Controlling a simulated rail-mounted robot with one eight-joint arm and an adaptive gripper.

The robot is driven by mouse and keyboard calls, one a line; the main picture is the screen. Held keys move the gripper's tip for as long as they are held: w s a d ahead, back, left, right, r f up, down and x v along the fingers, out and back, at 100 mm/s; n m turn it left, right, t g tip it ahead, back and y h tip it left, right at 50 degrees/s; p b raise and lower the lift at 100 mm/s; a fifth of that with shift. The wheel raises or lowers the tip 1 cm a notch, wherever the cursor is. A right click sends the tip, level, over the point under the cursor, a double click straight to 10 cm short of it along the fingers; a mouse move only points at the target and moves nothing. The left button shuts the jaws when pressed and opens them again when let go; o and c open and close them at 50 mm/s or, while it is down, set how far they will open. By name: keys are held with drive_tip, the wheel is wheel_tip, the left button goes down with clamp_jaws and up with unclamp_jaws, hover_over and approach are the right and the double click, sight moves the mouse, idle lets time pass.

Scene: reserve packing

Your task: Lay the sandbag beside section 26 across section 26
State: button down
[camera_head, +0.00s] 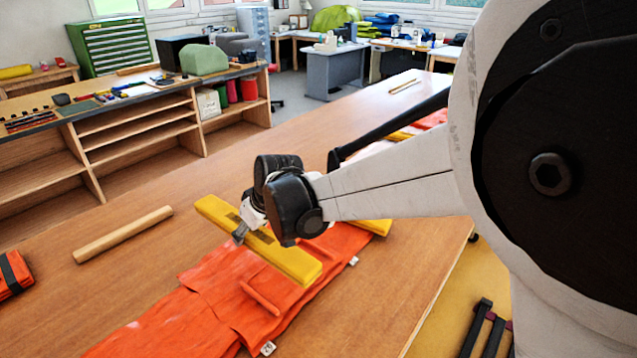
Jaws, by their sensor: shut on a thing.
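My gripper (241,232) is shut on a long yellow sandbag (290,258), gripping it near its middle. The sandbag lies crosswise over the orange fabric (215,325), with its far left end over the bare wood. I cannot tell whether it touches the fabric or hangs just above it. Another yellow sandbag (378,227) lies on the fabric farther back, partly hidden by my arm. Small white tags (268,349) sit at the fabric's right edge, but their numbers are too small to read, so I cannot tell which section is 26.
A wooden rod (122,234) lies on the table (165,290) left of the fabric. A rolled orange bundle with a black strap (14,272) is at the left edge. More orange and yellow pieces lie behind my arm. The table's right edge is near the fabric.

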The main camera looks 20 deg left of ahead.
sight(255, 264)
drive_tip(key=shift+f+b, duration=1.8)
drive_tip(key=shift+f, duration=2.2)
drive_tip(key=shift+f+b, duration=1.45)
drive_tip(key=shift+f, duration=0.05)
drive_tip(key=c, duration=0.8)
unclamp_jaws()
drive_tip(key=shift+r, duration=0.1)
